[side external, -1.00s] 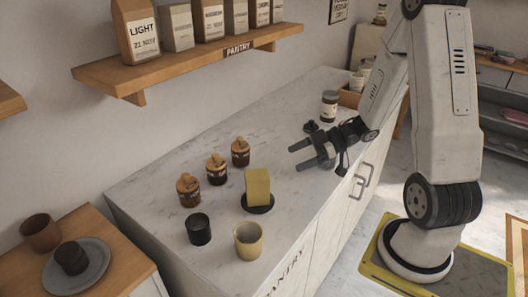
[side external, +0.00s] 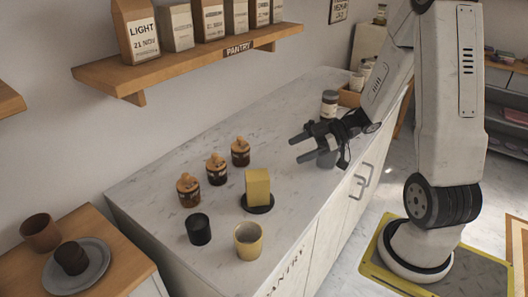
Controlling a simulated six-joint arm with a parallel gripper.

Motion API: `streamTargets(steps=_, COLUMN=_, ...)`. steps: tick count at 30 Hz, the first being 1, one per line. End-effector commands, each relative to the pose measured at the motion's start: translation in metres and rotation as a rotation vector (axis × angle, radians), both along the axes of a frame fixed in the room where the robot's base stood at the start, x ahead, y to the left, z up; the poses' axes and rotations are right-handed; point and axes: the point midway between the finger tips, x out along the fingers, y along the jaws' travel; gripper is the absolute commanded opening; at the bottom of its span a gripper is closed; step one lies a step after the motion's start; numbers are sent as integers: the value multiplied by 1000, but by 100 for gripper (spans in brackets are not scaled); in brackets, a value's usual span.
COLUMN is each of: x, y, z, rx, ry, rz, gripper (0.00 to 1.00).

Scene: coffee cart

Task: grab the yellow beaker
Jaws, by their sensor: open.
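The yellow beaker (side external: 248,243) is an open-topped, pale yellow cup.
A yellow block (side external: 258,186) stands on a dark dish (side external: 260,209) between beaker and gripper. A black cup (side external: 199,230) is left of the beaker. Several lidded brown jars (side external: 216,171) line the counter further back. A dark-lidded jar (side external: 329,102) stands behind my gripper.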

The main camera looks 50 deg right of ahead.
Motion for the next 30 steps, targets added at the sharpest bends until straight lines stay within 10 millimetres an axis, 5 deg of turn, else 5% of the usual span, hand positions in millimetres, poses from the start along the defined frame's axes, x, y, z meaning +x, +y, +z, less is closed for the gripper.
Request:
streamTargets(steps=17, x=0, y=0, z=90, rx=-5, ry=-2, rz=0, gripper=100)
streamTargets(steps=30, x=54, y=-45, z=82, rx=-59, ry=-8, rz=-393, gripper=100)
